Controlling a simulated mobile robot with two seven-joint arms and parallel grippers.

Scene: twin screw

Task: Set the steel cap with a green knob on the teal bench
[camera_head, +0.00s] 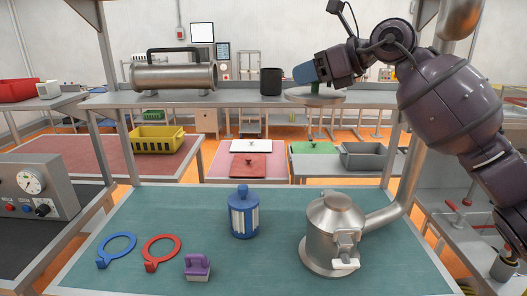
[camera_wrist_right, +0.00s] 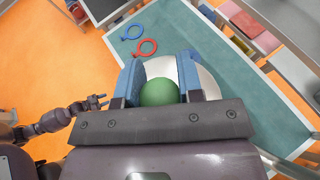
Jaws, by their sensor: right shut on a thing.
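The steel cap (camera_head: 328,97) is a wide grey disc held in the air, at about upper-shelf height in the head view. My right gripper (camera_head: 305,73) is shut on its green knob, with the knob (camera_wrist_right: 160,93) between the blue fingers in the right wrist view. Part of the cap's pale rim (camera_wrist_right: 207,80) shows behind the fingers. The teal bench (camera_head: 170,212) lies below, apart from the cap. My left arm's gripper (camera_wrist_right: 97,102) shows small and dark at the left of the right wrist view; its jaws are unclear.
On the bench are a blue ring (camera_head: 118,247), a red ring (camera_head: 163,252), a purple-handled block (camera_head: 198,267), a blue canister (camera_head: 243,212) and a steel vessel (camera_head: 330,232) with a pipe. The shelf holds a steel cylinder (camera_head: 175,77) and black cup (camera_head: 271,82). Bench room is clear at back left.

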